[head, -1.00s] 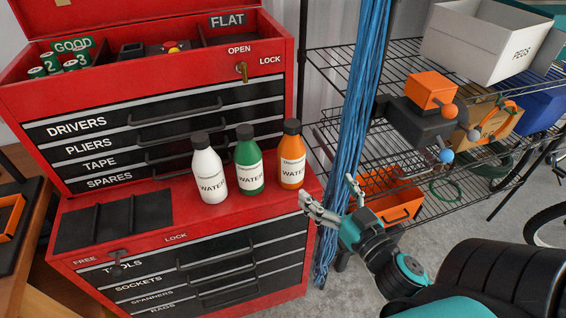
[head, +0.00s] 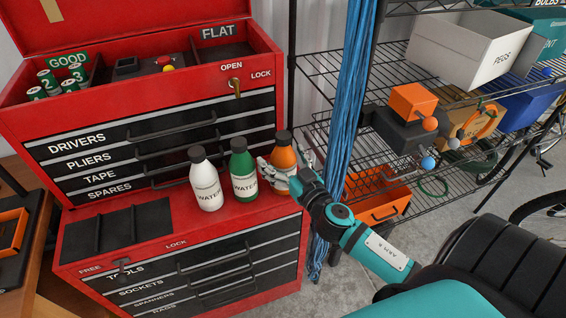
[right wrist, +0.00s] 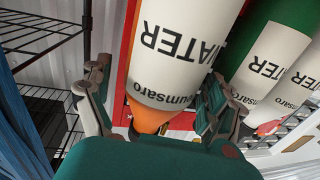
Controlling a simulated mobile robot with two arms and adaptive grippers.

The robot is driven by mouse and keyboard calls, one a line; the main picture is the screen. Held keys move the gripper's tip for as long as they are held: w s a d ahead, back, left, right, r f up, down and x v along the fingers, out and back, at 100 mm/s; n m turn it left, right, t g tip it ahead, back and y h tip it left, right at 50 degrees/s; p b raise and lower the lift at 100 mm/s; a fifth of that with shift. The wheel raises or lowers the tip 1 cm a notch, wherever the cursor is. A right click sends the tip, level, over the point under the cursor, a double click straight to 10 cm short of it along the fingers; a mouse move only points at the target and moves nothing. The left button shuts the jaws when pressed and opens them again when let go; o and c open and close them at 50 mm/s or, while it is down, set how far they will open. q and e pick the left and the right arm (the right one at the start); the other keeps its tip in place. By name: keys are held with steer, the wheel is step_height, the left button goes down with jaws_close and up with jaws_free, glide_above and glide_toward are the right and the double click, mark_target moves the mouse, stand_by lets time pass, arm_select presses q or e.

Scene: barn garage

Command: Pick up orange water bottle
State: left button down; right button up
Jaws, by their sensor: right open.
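The orange water bottle (head: 283,157) stands upright on the red tool chest's ledge, at the right end of a row of three bottles. My right gripper (head: 286,172) is open around it, one finger on each side of the bottle. In the right wrist view the bottle (right wrist: 172,52) appears upside down between the spread fingers (right wrist: 150,105). I cannot tell whether either finger touches the orange bottle. My left gripper is not in view.
A white bottle (head: 206,180) stands left of the green one. The red tool chest (head: 150,235) has an open top tray behind. Hanging blue cables (head: 345,120) and a wire shelf (head: 325,65) with boxes stand close on the right.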

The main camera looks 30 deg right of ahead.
steer(key=shift+w, duration=0.15)
steer(key=shift+c, duration=1.3)
steer(key=c, duration=1.3)
steer(key=shift+c, duration=0.6)
steer(key=shift+r, duration=0.15)
